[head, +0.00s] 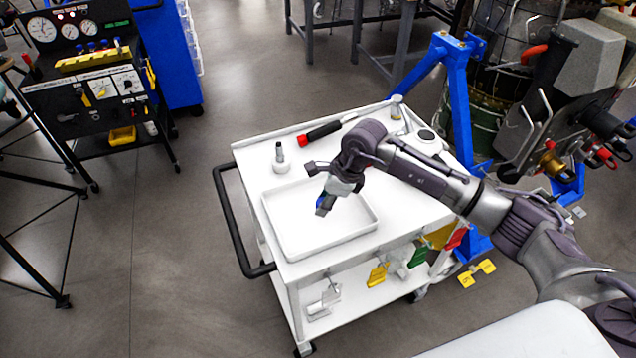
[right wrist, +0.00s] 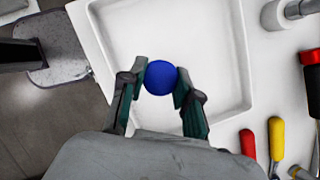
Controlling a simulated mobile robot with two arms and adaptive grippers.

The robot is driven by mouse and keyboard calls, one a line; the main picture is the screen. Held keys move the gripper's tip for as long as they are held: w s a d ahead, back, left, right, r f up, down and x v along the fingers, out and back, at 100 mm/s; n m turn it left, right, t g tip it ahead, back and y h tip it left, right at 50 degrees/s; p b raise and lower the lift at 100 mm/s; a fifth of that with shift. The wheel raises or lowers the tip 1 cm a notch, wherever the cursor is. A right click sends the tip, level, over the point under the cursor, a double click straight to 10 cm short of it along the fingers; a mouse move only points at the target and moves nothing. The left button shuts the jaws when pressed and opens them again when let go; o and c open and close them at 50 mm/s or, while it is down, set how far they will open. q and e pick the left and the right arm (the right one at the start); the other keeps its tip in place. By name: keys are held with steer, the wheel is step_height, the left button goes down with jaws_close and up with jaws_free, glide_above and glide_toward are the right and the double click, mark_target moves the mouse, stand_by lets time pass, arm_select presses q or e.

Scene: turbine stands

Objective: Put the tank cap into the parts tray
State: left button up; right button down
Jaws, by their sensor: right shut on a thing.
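The tank cap is a round blue piece (right wrist: 160,77) in the right wrist view, held between the two fingertips of my right gripper (right wrist: 158,88). In the head view my right gripper (head: 326,203) is over the white parts tray (head: 283,243), with a little blue showing at its fingers. The tray also shows in the right wrist view (right wrist: 243,55), its inside bare around the cap. How high the cap is above the tray floor is hard to tell. My left gripper is not in view.
The tray lies on a white cart (head: 250,155) with a black handle (head: 232,225). A red and black tool (head: 322,132) and a small white item with a grey post (head: 281,160) lie behind the tray. A gauge panel (head: 85,60) stands far left.

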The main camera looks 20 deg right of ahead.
steer(key=w+r+m+t+h, duration=0.1)
steer(key=w+r+m, duration=0.1)
steer(key=w+m, duration=0.2)
steer(key=shift+m, duration=0.6)
steer(key=f+b, duration=0.1)
steer(key=f, duration=0.1)
steer(key=f+b, duration=0.2)
steer(key=f, duration=0.1)
steer(key=f+b, duration=0.1)
steer(key=f, duration=0.1)
steer(key=shift+w+f+b, duration=0.15)
steer(key=shift+w+b, duration=0.1)
steer(key=shift+b, duration=0.05)
steer(key=shift+f+b, duration=0.6)
steer(key=shift+f, duration=0.15)
steer(key=shift+f, duration=0.25)
steer(key=c, duration=0.6)
jaws_free()
steer(key=shift+r, duration=0.1)
steer(key=shift+p+v, duration=2.25)
steer(key=shift+v, duration=1.2)
steer(key=shift+s, duration=0.15)
